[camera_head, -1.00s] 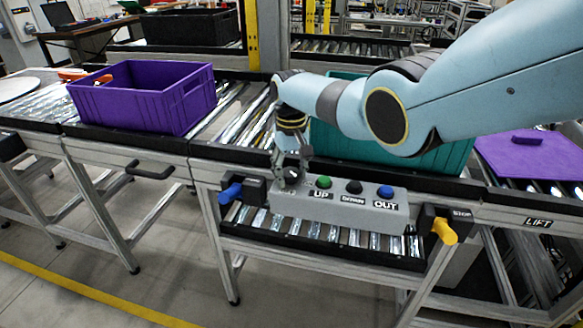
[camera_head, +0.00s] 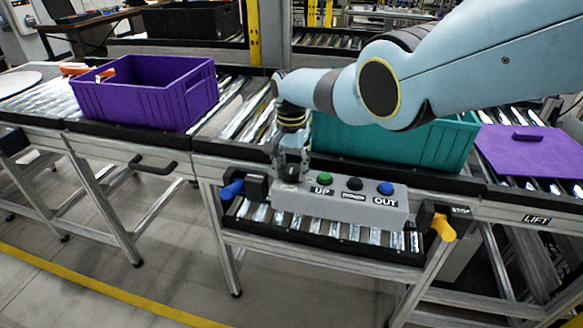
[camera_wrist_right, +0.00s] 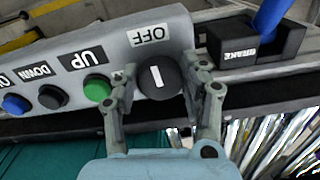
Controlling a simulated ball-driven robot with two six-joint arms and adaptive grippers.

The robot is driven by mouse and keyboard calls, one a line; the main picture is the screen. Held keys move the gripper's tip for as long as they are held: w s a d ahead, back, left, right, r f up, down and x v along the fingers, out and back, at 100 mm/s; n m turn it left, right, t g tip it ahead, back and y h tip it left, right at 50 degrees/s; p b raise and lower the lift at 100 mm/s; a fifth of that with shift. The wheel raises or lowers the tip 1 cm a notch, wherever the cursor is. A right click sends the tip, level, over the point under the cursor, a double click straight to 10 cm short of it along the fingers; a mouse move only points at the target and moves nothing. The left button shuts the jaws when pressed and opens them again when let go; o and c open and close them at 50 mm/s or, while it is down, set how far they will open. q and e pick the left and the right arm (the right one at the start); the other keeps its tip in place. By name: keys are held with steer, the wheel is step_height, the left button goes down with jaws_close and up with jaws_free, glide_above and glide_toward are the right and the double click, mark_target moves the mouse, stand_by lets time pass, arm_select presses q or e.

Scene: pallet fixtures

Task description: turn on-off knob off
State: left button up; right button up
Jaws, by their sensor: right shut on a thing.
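The on-off knob (camera_wrist_right: 158,79) is round and black with a white bar, next to the OFF label (camera_wrist_right: 153,36) on the grey control box (camera_head: 340,205). In the right wrist view the white bar runs nearly up and down, slightly tilted. My right gripper (camera_wrist_right: 160,90) has one finger on each side of the knob and is shut on it. My left gripper is not in view.
Green, black and blue buttons sit along the box beside the knob. A blue brake lever (camera_head: 231,189) stands left of it and a yellow stop lever (camera_head: 443,227) right. A teal crate (camera_head: 400,145) is behind, and a purple crate (camera_head: 140,105) is further left.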

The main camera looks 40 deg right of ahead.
mark_target(291, 169)
steer(key=shift+m, duration=0.3)
stand_by(0.4)
steer(key=o, duration=1.2)
step_height(291, 169, up, 12)
